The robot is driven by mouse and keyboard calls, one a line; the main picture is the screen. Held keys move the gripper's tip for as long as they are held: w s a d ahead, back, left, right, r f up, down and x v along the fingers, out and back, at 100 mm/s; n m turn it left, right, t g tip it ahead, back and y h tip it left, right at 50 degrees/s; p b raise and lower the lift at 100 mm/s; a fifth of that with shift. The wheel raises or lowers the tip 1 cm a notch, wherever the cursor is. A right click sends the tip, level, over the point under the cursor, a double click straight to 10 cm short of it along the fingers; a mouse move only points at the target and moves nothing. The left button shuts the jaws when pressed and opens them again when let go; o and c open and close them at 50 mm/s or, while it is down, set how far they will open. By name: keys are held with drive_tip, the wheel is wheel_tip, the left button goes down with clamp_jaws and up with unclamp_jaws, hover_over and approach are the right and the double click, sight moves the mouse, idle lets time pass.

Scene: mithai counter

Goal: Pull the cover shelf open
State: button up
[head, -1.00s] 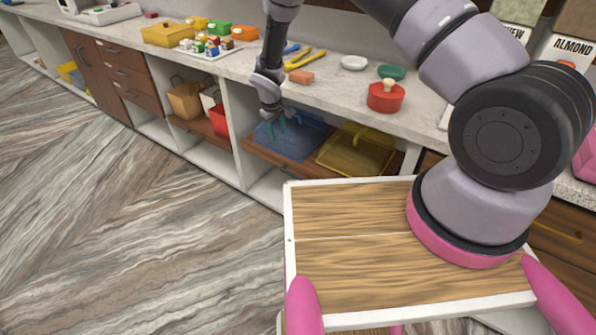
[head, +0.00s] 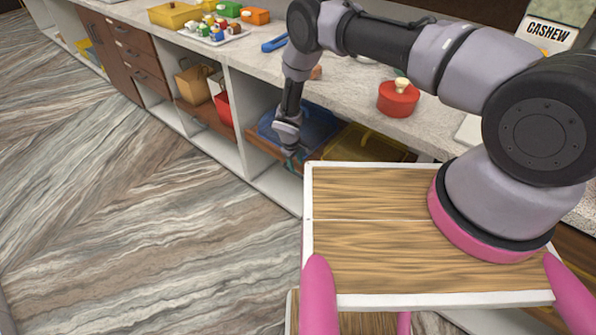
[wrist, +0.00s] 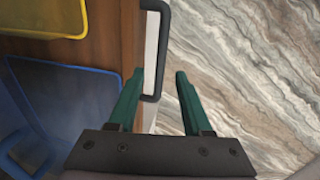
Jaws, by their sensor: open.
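The cover shelf is a brown wooden pull-out (head: 256,143) under the counter, holding a translucent blue cover (head: 313,124) and a yellow cover (head: 375,146). In the wrist view its brown front (wrist: 112,45) runs up the picture, with the blue cover (wrist: 75,105) and yellow cover (wrist: 45,18) to its left. A dark bar handle (wrist: 162,50) stands out from the front. My gripper (wrist: 160,74) is open, its green fingers either side of the handle's lower part in the picture; contact cannot be told. In the head view my gripper (head: 291,163) is at the shelf's front, partly hidden.
A red pot (head: 398,98), a tray of small colourful pieces (head: 213,33) and yellow, green and orange boxes stand on the counter (head: 345,95). Bags sit in the bay to the left. The marbled floor (head: 130,210) before the shelf is clear.

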sight(298, 174)
drive_tip(key=f, duration=0.5)
drive_tip(key=shift+w+d+f, duration=0.1)
drive_tip(key=shift+w+d, duration=0.15)
drive_tip(key=shift+w, duration=0.15)
clamp_jaws()
idle(1.0)
